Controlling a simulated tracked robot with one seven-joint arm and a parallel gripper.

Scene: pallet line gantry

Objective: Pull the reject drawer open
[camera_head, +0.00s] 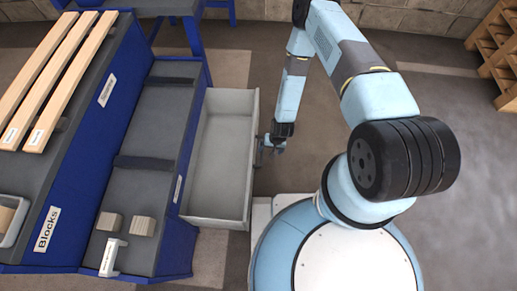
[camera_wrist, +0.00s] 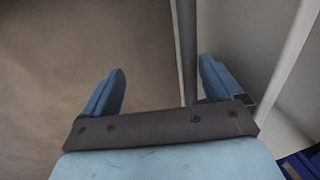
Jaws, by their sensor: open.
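The reject drawer (camera_head: 219,150) is a light grey open box that stands pulled out from the right side of the blue bench. It looks empty in the head view. My gripper (camera_head: 271,147) is at the drawer's right-hand front face, beside its dark handle. In the wrist view my gripper (camera_wrist: 160,85) has its two blue fingers spread apart. The dark handle bar (camera_wrist: 187,50) passes between the fingers, nearer the right one. The drawer's pale front (camera_wrist: 248,40) shows at the right there. I cannot tell whether a finger touches the handle.
The blue bench (camera_head: 75,205) has a label reading "Blocks". Three wooden planks (camera_head: 55,75) lie on its upper shelf. Two small wooden blocks (camera_head: 143,226) sit on the lower shelf near a white part (camera_head: 112,257). A wooden rack (camera_head: 497,55) stands far right. Floor right of the drawer is clear.

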